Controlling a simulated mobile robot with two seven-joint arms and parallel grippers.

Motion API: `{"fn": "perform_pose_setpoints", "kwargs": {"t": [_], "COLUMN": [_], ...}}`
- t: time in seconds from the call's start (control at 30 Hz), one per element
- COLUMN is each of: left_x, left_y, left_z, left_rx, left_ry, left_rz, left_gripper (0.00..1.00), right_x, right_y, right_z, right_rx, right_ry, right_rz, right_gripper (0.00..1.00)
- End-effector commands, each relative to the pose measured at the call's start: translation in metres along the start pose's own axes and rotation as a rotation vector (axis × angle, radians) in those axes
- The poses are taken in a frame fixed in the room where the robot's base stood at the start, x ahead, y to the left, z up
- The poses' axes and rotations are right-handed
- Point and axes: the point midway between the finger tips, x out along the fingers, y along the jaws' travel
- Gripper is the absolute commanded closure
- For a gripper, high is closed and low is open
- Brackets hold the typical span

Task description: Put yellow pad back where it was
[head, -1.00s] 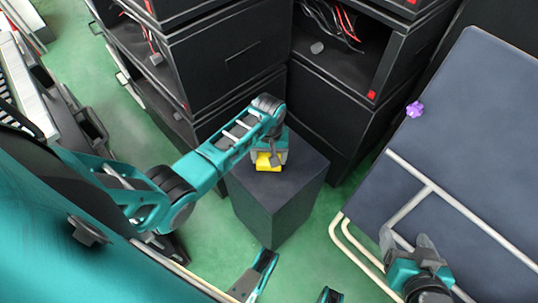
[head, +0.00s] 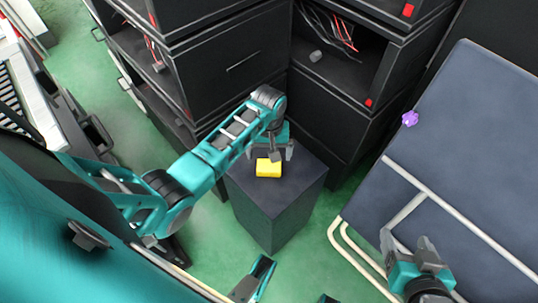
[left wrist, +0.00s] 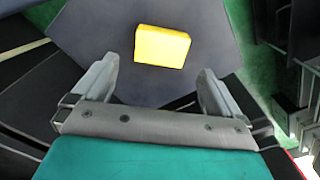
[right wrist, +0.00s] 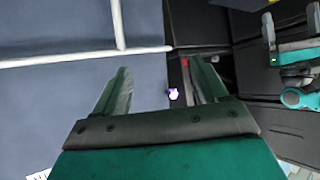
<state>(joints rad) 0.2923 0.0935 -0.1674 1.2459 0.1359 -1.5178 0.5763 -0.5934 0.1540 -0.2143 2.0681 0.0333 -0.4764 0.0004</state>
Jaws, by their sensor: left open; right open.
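The yellow pad (head: 268,168) lies on top of the dark box-shaped stand (head: 272,205). In the left wrist view the pad (left wrist: 162,46) lies flat on the dark top, beyond the fingertips and between their lines. My left gripper (head: 277,155) is open and empty just above and behind the pad, apart from it. Its fingers also show spread in the left wrist view (left wrist: 160,75). My right gripper (head: 405,238) is open and empty over the dark blue panel (head: 470,150) at the right. In the right wrist view its fingers (right wrist: 160,80) are spread with nothing between them.
Black cabinets (head: 225,70) stand close behind the stand, one open with red and dark cables. A small purple object (head: 410,118) is at the panel's left edge. White rails (head: 440,205) cross the panel. Green floor (head: 215,225) is clear around the stand.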

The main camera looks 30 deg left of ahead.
Motion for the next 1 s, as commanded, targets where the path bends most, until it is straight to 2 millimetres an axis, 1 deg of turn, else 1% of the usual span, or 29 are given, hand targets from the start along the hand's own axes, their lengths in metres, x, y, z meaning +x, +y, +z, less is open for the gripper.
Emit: {"fn": "perform_pose_setpoints", "kwargs": {"t": [0.03,0.1,0.23,0.37,0.47,0.57,0.7,0.77,0.87,0.97,1.0], "left_x": [-0.017,-0.031,-0.051,-0.063,-0.062,-0.052,-0.034,-0.03,-0.032,-0.042,-0.049], "left_y": [0.0,0.0,0.0,0.0,-0.001,-0.002,-0.003,-0.002,-0.001,0.0,0.0], "left_z": [0.0,0.0,0.0,0.0,0.003,0.01,0.031,0.041,0.06,0.081,0.089], "left_rx": [-0.001,-0.001,-0.001,0.0,0.011,0.055,0.176,0.239,0.339,0.432,0.466], "left_ry": [0.002,0.002,0.001,0.0,0.011,0.063,0.208,0.288,0.42,0.556,0.609], "left_rz": [0.001,0.001,0.0,0.0,0.006,0.035,0.11,0.146,0.202,0.252,0.27], "left_gripper": [0.01,0.01,0.01,0.01,0.01,0.01,0.01,0.01,0.01,0.01,0.01], "right_x": [-0.006,-0.009,-0.011,-0.011,-0.012,-0.013,-0.013,-0.013,-0.013,-0.013,-0.013], "right_y": [-0.001,0.0,0.001,0.004,0.006,0.006,0.006,0.006,0.006,0.005,0.005], "right_z": [-0.009,-0.013,-0.018,-0.012,-0.008,-0.006,-0.006,-0.006,-0.006,-0.007,-0.007], "right_rx": [0.0,-0.001,-0.004,-0.002,0.001,0.003,0.006,0.006,0.006,0.005,0.005], "right_ry": [0.001,0.004,0.014,0.0,-0.008,-0.009,-0.009,-0.009,-0.008,-0.008,-0.008], "right_rz": [0.0,0.001,0.006,0.014,0.019,0.022,0.022,0.022,0.021,0.021,0.02], "right_gripper": [0.28,0.28,0.28,0.28,0.28,0.28,0.28,0.28,0.28,0.28,0.28]}}
